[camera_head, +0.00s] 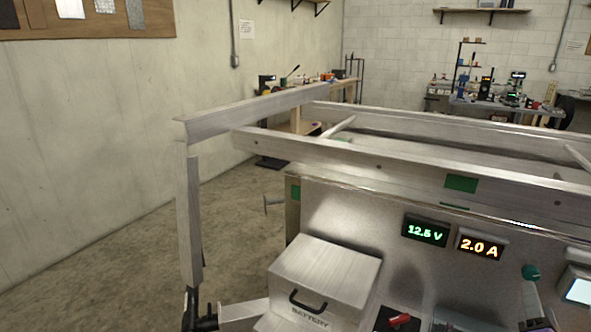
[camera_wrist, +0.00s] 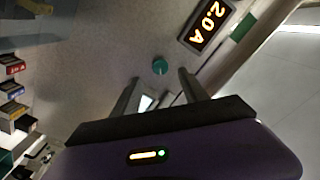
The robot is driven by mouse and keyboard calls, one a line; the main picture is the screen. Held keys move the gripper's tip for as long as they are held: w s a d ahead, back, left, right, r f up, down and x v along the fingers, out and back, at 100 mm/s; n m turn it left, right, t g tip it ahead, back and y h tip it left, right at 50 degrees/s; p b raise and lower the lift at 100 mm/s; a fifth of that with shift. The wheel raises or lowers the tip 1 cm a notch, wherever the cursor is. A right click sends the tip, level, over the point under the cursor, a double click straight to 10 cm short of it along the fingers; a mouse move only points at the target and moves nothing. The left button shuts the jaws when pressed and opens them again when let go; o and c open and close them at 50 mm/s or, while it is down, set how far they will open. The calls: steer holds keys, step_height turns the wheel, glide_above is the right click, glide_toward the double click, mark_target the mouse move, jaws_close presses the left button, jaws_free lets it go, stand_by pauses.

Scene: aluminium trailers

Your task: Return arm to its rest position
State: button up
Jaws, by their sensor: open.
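My gripper (camera_wrist: 159,76) shows in the wrist view. Its two grey fingers stand apart with nothing held between them, and its dark, purple-edged body fills the bottom of the picture. A teal knob (camera_wrist: 160,65) shows beyond the fingertips; I cannot tell how far from them it is. The same kind of teal knob (camera_head: 530,272) stands at the lower right in the head view. The orange "2.0 A" display (camera_wrist: 207,25) is at the top right of the wrist view. I cannot make out my gripper clearly in the head view.
The aluminium trailer frame (camera_head: 380,163) spans the head view, with a metal upright (camera_head: 189,220) at left. A battery box (camera_head: 325,275) stands at bottom centre. A green "12.5 V" display (camera_head: 426,230) is on the panel. Bare floor (camera_head: 110,265) lies to the left.

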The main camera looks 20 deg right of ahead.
steer(key=s+a+f+n+t+y, duration=0.1)
steer(key=s+a+n+t+y, duration=0.15)
steer(key=a+n, duration=0.6)
steer(key=s+a+n+t+y, duration=0.2)
steer(key=a+n+t+y, duration=0.15)
steer(key=a, duration=1.05)
steer(key=s+a+f+n+g+y+p, duration=0.2)
steer(key=s+a+f+n+y, duration=0.2)
steer(key=s+a, duration=0.9)
steer(key=a+n+y, duration=0.1)
steer(key=n+y, duration=0.1)
steer(key=y, duration=0.1)
steer(key=shift+f+n+g+y, duration=0.2)
steer(key=shift+n+g+y, duration=0.2)
stand_by(0.8)
